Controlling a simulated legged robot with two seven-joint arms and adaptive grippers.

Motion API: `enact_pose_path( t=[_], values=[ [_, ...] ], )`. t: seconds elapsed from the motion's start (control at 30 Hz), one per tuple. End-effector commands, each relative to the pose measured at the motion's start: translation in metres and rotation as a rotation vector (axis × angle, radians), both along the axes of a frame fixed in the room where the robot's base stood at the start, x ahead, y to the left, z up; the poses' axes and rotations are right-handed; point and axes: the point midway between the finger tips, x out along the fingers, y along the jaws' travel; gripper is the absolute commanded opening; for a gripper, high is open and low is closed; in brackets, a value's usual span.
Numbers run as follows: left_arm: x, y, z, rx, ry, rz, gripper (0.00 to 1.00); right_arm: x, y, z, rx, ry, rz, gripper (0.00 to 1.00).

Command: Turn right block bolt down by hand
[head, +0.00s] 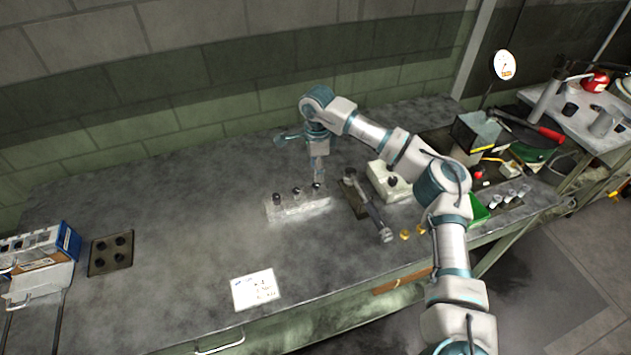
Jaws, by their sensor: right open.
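A pale block (300,209) stands mid-table with three dark-headed bolts in a row: a left bolt (276,199), a middle bolt (297,192) and a right bolt (317,187). My right gripper (319,179) points down directly over the right bolt, with its fingers close to the bolt head. It is open; whether the fingers touch or surround the head is too small to tell. The lower part of the right bolt is hidden in the block. My left gripper is out of view.
Right of the block are a dark plate with a metal lever (373,214), a white box (380,184) and brass pieces (405,234). A paper card (255,290) lies in front. A dark four-hole plate (111,254) is at left. The table between is clear.

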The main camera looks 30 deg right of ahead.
Motion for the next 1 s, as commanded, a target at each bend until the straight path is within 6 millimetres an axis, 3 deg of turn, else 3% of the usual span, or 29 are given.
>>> enact_pose_path(
  t=[0.1, 0.3, 0.67, 0.87, 0.9, 1.0],
  values=[
    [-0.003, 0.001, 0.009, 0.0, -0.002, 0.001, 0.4, -0.001, -0.001, -0.027, -0.001, 0.004, -0.001, 0.5],
    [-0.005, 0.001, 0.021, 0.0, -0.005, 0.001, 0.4, 0.0, 0.0, -0.05, -0.001, 0.001, -0.001, 0.5],
    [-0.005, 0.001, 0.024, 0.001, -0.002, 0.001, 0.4, 0.0, 0.0, -0.056, 0.0, -0.001, -0.001, 0.5],
    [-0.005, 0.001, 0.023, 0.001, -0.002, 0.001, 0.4, 0.0, 0.0, -0.056, 0.0, -0.001, -0.001, 0.05],
    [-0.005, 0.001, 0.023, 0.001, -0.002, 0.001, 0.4, 0.0, 0.0, -0.056, 0.0, -0.001, -0.001, 0.0],
    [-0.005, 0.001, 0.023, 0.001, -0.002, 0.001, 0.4, 0.0, 0.0, -0.055, -0.001, -0.002, -0.001, 0.0]
  ],
)
